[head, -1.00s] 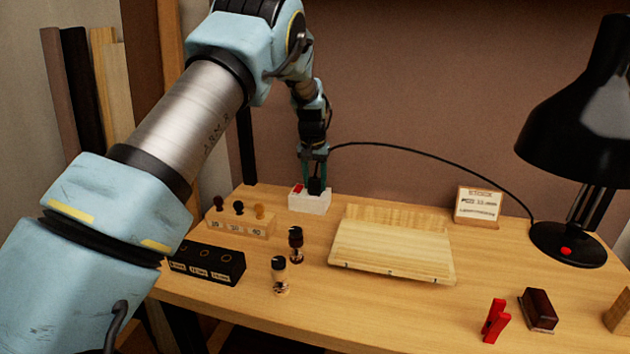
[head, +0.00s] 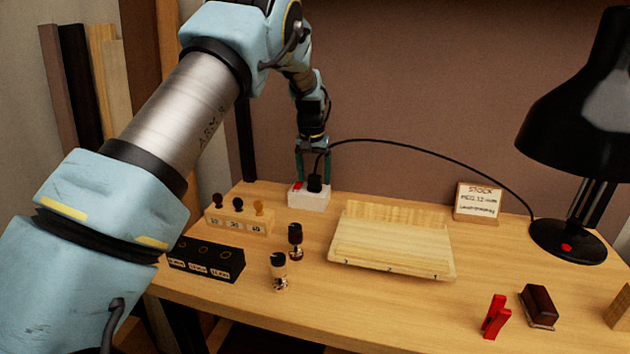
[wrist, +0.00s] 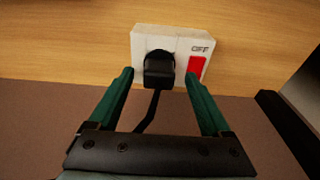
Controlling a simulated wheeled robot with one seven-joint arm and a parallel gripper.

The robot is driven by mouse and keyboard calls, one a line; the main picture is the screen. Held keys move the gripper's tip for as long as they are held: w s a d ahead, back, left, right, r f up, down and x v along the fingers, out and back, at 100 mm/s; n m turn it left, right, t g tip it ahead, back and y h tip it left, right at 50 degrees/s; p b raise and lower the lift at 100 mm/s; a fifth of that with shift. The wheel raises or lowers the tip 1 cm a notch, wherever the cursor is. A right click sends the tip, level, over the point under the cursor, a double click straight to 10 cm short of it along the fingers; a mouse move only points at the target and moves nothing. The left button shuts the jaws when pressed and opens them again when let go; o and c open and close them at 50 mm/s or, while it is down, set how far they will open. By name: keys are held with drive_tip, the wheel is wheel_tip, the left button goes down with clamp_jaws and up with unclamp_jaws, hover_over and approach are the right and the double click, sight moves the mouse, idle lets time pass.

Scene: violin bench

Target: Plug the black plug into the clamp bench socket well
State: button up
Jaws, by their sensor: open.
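The black plug (head: 314,184) sits upright on the white bench socket (head: 308,201) at the back left of the bench. In the wrist view the plug (wrist: 158,70) covers the socket's well, and its cord (wrist: 148,112) runs back toward my gripper. The socket (wrist: 144,42) shows a red switch (wrist: 197,66) marked OFF beside the plug. My gripper (head: 313,176) is above the socket, and its green fingers (wrist: 160,80) are spread on either side of the plug with gaps. How deep the plug sits in the well is hidden.
The cord (head: 420,150) arches over to the black lamp (head: 568,243) at right. A wooden board (head: 392,245), a STOCK card (head: 479,202), a peg rack (head: 238,222), a black block (head: 206,259), two small bottles, a red clip (head: 496,317) and a dark brown block (head: 538,306) stand around.

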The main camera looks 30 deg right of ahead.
sight(314, 190)
wheel_tip(314, 190, up, 9)
drive_tip(key=s+b, duration=0.1)
drive_tip(key=shift+a+b, duration=0.35)
drive_tip(key=shift+a, duration=0.05)
drive_tip(key=shift+s, duration=0.1)
idle(0.5)
drive_tip(key=a+f+n, duration=0.1)
drive_tip(key=a+n, duration=0.3)
drive_tip(key=a, duration=2.1)
drive_tip(key=s+a+f+n+y, duration=0.1)
drive_tip(key=s+a+f+n, duration=0.2)
drive_tip(key=s+a, duration=1.5)
drive_tip(key=shift+s+a+f, duration=0.2)
drive_tip(key=shift+a+f, duration=0.2)
drive_tip(key=shift+f, duration=0.3)
